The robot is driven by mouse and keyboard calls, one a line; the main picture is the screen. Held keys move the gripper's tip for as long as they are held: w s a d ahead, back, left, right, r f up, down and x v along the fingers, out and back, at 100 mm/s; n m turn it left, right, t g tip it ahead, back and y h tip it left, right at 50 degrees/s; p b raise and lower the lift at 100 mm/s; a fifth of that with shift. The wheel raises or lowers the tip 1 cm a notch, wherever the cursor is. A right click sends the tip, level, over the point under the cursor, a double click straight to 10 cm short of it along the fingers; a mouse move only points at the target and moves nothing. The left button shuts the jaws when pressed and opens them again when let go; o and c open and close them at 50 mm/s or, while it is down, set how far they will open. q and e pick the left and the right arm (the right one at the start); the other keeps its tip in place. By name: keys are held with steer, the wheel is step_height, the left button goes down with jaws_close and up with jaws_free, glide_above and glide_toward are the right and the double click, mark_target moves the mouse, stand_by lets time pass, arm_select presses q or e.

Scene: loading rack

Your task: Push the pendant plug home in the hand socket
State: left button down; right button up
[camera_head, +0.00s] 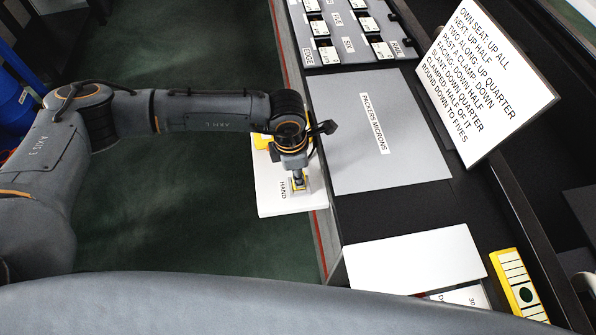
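A white plate marked HAND (274,201) sticks out at the left edge of the rack. A small yellowish socket-like part (307,184) shows on it beside the label. My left gripper (298,180) points down over this part, its tip at or just above it. The fingers look close together, but they are small and I cannot tell whether they are shut or hold anything. I cannot make out the pendant plug; the gripper may hide it. My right gripper is not in view.
A yellow piece (262,141) lies at the plate's far end, partly behind my wrist. A grey panel labelled PACKERS MICRONS (400,165) is to the right.

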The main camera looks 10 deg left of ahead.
arm_select(q)
steer(key=shift+f, duration=0.25)
stand_by(0.3)
steer(key=c, duration=1.1)
jaws_free()
steer(key=shift+o, duration=0.2)
steer(key=shift+r, duration=0.1)
step_height(320, 180, up, 12)
steer(key=a, duration=0.1)
steer(key=shift+s, duration=0.15)
